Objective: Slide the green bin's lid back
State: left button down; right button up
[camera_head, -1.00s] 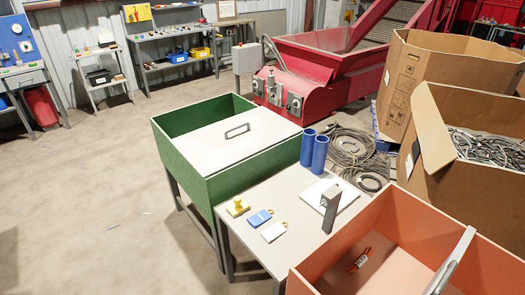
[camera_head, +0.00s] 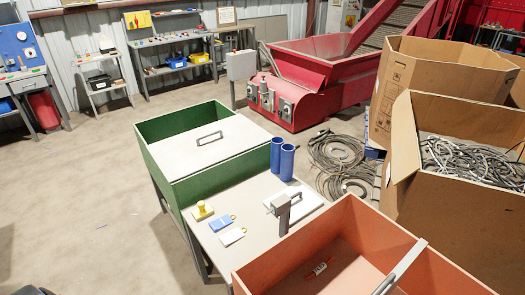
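The green bin (camera_head: 200,185) stands left of centre on legs. Its pale grey lid (camera_head: 205,158) lies flat over the nearer part of the top and has a looped handle (camera_head: 209,138). The far part of the bin is open, and green inner walls show there. The near part of the inside is hidden under the lid. Neither of my grippers can be made out, and nothing touches the lid or handle.
A grey table (camera_head: 240,195) adjoins the bin, with two blue cylinders (camera_head: 282,159), a yellow item (camera_head: 202,211) and cards. An orange bin (camera_head: 290,262) stands in front. Cables (camera_head: 340,155) lie on the floor behind. Floor at left is clear. A dark shape (camera_head: 30,291) shows at bottom left.

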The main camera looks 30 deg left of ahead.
aim_at(182, 156)
jog(key=i+j+z, duration=0.1)
jog(key=j+z, duration=0.3)
jog(key=j, duration=0.3)
jog(key=j+z, duration=0.45)
jog(key=j, duration=0.25)
